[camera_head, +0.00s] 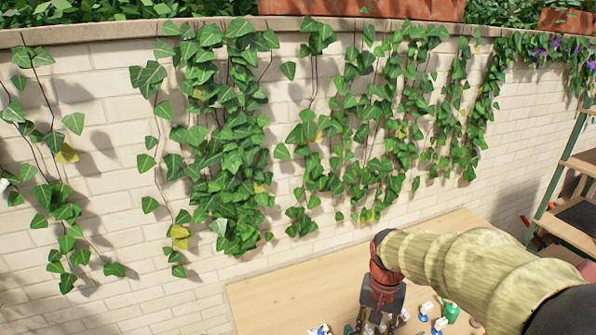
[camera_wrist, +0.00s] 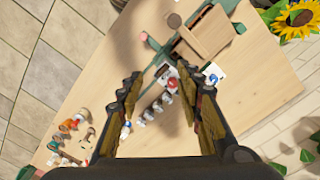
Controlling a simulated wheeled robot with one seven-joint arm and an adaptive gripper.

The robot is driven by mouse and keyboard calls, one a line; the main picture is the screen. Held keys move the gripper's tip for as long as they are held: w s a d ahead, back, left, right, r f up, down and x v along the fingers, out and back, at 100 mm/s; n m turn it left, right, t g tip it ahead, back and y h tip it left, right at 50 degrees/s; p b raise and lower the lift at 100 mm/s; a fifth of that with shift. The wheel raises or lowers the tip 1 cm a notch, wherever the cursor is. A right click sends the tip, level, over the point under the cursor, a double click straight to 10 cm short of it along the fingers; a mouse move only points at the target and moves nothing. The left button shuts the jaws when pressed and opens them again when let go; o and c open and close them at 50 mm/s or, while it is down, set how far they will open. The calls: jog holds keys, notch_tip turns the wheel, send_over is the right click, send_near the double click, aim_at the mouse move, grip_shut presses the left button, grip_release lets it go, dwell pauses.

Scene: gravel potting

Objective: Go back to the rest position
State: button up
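My gripper (camera_wrist: 158,78) hangs over a wooden table in the wrist view, its two dark and tan fingers spread apart. Nothing is held between them; the small bottles seen between the fingers appear to stand on the table below. In the head view my arm enters from the lower right in a pale ribbed sleeve, and my gripper (camera_head: 380,305) points down over the table. Its fingertips are cut off by the lower edge there.
The wooden table (camera_head: 290,290) stands against a pale brick wall (camera_head: 95,130) hung with ivy. Small bottles (camera_head: 438,326) stand near my gripper. A shelf rack (camera_head: 565,225) is at the right. In the wrist view, a wooden box (camera_wrist: 208,30) and several small items (camera_wrist: 70,124) are on the table.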

jog(key=s+r+n+t+b, duration=0.2)
jog(key=s+b, duration=0.3)
jog(key=s, duration=0.3)
jog(key=s+r+n+t+b, duration=0.2)
jog(key=s+r+t+b, duration=0.1)
jog(key=s, duration=0.5)
jog(key=shift+s+d+n+t+b, duration=0.15)
jog(key=shift+s+n+t+b, duration=0.3)
jog(key=shift+b, duration=0.45)
jog(key=shift+w+r, duration=0.1)
jog(key=shift+r, duration=0.05)
jog(key=shift+c, duration=0.4)
